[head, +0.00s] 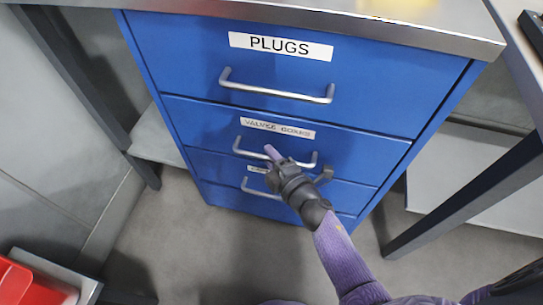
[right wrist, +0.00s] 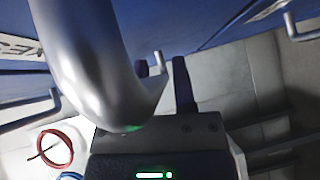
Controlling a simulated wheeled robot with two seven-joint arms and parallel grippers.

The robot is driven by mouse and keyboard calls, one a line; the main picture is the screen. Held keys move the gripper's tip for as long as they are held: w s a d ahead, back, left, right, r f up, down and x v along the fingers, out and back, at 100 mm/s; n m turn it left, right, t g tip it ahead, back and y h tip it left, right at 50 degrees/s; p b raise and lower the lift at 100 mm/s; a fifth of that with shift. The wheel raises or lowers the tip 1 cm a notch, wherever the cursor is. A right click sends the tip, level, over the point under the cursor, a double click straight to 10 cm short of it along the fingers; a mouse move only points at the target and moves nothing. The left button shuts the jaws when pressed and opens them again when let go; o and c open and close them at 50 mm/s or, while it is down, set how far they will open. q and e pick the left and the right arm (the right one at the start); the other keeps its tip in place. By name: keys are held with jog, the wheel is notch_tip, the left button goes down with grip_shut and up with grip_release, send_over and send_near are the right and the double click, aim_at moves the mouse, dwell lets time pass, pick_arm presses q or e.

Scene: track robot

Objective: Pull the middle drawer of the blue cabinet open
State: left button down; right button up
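The blue cabinet (head: 350,60) stands in front of me in the head view, its drawer fronts looking flush. The middle drawer (head: 360,150) carries a "VALVE CORES" label (head: 278,127) and a silver bar handle (head: 247,150). My right gripper (head: 272,156) is at this handle, overlapping its middle and right part. In the right wrist view a thick grey handle (right wrist: 85,60) passes very close to the camera and hides part of the gripper (right wrist: 170,75). Whether the fingers are closed on it does not show. My left gripper is not in view.
The "PLUGS" drawer (head: 180,45) is above, with its own handle (head: 275,92). A lower drawer handle (head: 258,192) sits just below my right gripper. Dark table legs (head: 465,195) flank the cabinet. A red bin (head: 15,283) is at lower left. Floor before the cabinet is clear.

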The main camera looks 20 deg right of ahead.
grip_shut()
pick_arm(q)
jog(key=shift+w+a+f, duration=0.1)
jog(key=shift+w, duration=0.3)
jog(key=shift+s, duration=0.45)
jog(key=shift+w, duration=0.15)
